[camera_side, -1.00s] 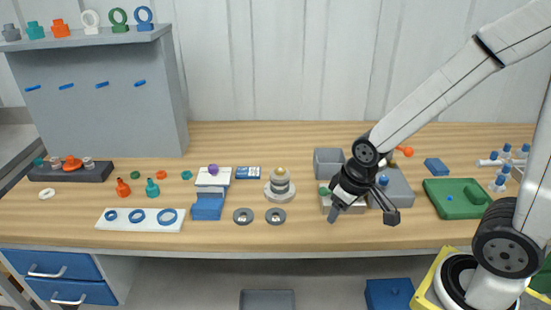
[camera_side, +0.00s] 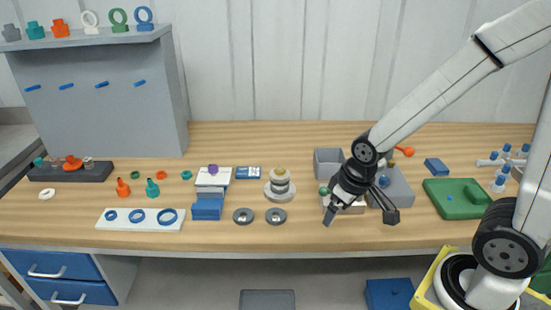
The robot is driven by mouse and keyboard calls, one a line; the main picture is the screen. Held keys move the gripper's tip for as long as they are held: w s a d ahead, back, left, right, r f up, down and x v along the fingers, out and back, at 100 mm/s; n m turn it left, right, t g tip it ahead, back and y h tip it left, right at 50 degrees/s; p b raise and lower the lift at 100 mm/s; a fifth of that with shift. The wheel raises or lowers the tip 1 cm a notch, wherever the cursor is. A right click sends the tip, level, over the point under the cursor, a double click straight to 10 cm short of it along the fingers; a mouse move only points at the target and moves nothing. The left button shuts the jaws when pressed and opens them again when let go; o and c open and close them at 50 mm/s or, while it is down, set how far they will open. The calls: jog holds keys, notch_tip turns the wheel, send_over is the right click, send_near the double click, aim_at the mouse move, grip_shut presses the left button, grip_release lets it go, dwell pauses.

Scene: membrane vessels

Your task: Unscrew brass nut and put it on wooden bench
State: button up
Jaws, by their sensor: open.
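The brass nut (camera_side: 280,171) sits on top of a small grey and white stacked vessel (camera_side: 280,187) near the middle of the wooden bench (camera_side: 330,234). It looks like a small yellowish cap; its threads are too small to make out. My gripper (camera_side: 360,219) is to the right of the vessel, low over the front part of the bench. Its two dark fingers are spread apart, with nothing visible between them. The gripper partly hides a pale tray with a green piece (camera_side: 323,191) behind it.
Two dark grey rings (camera_side: 259,216) lie in front of the vessel. A blue block (camera_side: 207,209) and a white plate with blue rings (camera_side: 141,219) are to the left. Grey boxes (camera_side: 328,160) stand behind my gripper. A green tray (camera_side: 468,207) is at right.

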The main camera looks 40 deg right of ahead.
jog(key=w+d+n+g, duration=0.1)
jog(key=w+d+n, duration=0.2)
jog(key=w+n, duration=0.9)
jog(key=n+g, duration=0.1)
jog(key=n, duration=0.8)
send_near(280, 168)
jog(key=f, duration=0.3)
jog(key=a+f, duration=0.1)
jog(key=f, duration=0.1)
jog(key=shift+s+f, duration=0.1)
jog(key=shift+s, duration=0.3)
jog(key=shift+w+d+f+n+g, duration=0.3)
jog(key=shift+w+d+n, duration=0.15)
jog(key=shift+w+n, duration=0.25)
jog(key=shift+m, duration=0.3)
jog(key=m, duration=1.2)
jog(key=shift+s+m, duration=0.1)
jog(key=shift+m, duration=0.3)
jog(key=shift+f, duration=1.65)
